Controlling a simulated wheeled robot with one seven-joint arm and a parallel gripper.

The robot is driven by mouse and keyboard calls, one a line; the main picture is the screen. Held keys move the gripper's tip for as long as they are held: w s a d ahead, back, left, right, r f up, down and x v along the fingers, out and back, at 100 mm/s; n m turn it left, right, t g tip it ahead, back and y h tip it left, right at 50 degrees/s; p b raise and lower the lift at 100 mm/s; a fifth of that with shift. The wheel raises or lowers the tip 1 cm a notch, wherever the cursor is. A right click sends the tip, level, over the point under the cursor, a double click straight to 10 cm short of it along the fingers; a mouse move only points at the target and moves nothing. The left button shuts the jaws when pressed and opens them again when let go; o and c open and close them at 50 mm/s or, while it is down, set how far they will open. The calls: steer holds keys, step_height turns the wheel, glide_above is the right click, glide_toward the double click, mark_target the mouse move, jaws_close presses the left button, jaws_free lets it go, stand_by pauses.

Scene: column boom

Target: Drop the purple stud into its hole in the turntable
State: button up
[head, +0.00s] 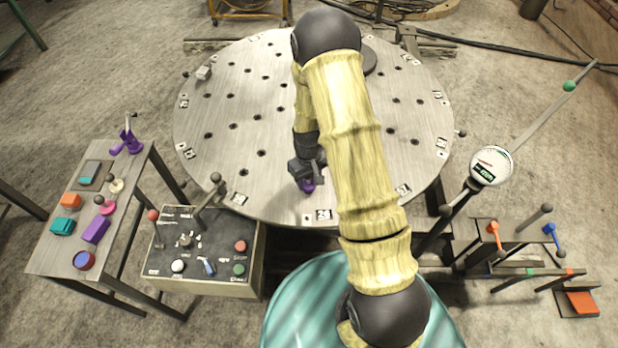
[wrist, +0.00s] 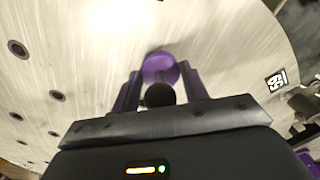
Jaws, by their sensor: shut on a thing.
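The purple stud (head: 306,186) is at my gripper (head: 308,172) over the near edge of the turntable (head: 225,110). In the wrist view the stud shows a purple disc (wrist: 160,68) with a dark round knob between the two fingers of my gripper (wrist: 160,90). My gripper is shut on it. The stud's lower end is hidden, so I cannot tell whether it sits in a hole or just touches the plate. The turntable is a round metal plate with several dark holes and marker tags along its rim.
A side table (head: 50,255) at left holds several coloured parts and a purple clamp (head: 130,140). A control box (head: 205,250) with levers and buttons stands near the turntable's front left. A grey block (head: 203,73) lies on the plate. A gauge (head: 490,166) and a lever rack stand at right.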

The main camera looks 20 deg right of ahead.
steer(key=shift+f+b, duration=0.8)
steer(key=shift+f, duration=0.45)
steer(key=o, duration=0.7)
steer(key=shift+r, duration=0.15)
steer(key=shift+r+p, duration=2.85)
steer(key=shift+r, duration=0.8)
steer(key=shift+o, duration=0.5)
steer(key=o, duration=0.5)
